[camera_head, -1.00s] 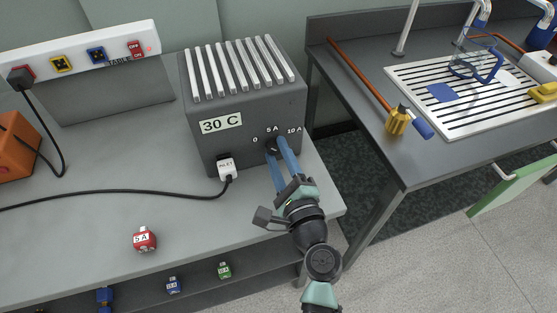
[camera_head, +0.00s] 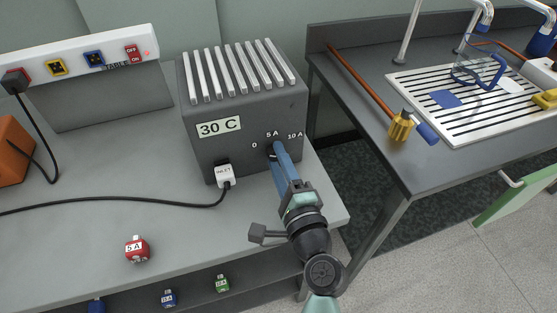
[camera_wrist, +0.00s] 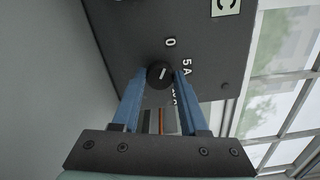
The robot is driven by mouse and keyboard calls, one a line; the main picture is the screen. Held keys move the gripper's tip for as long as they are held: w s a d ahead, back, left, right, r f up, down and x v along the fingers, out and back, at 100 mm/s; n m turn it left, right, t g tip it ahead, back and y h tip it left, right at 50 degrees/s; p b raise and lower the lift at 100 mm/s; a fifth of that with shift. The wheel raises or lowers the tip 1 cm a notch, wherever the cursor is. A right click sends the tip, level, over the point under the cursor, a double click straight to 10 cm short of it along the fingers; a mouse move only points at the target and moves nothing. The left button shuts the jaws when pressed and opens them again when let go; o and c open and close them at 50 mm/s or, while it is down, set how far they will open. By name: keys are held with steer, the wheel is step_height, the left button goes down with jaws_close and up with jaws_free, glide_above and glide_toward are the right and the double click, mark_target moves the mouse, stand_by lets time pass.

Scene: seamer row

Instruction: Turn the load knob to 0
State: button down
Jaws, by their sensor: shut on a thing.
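The load knob (camera_wrist: 159,76) is a small black dial on the front of the grey load box (camera_head: 240,130). Around it are the marks 0, 5 A and 10 A; in the wrist view a finger partly covers the 10 A mark. A short white line on the knob is slanted and seems to point between 0 and 5 A. My gripper (camera_wrist: 160,82) has its two blue fingers on either side of the knob and is shut on it. In the head view the fingers of my gripper (camera_head: 274,152) hide most of the knob.
A white inlet plug (camera_head: 225,176) with a black cable sits left of the knob. A red 5 A plug (camera_head: 137,249) lies on the bench (camera_head: 80,235). A sink counter (camera_head: 440,168) stands to the right, across a gap.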

steer(key=shift+c, duration=2.2)
jaws_free()
steer(key=shift+s, duration=0.1)
steer(key=b+v, duration=0.1)
steer(key=v, duration=1.1)
steer(key=shift+s, duration=0.4)
steer(key=shift+d, duration=0.15)
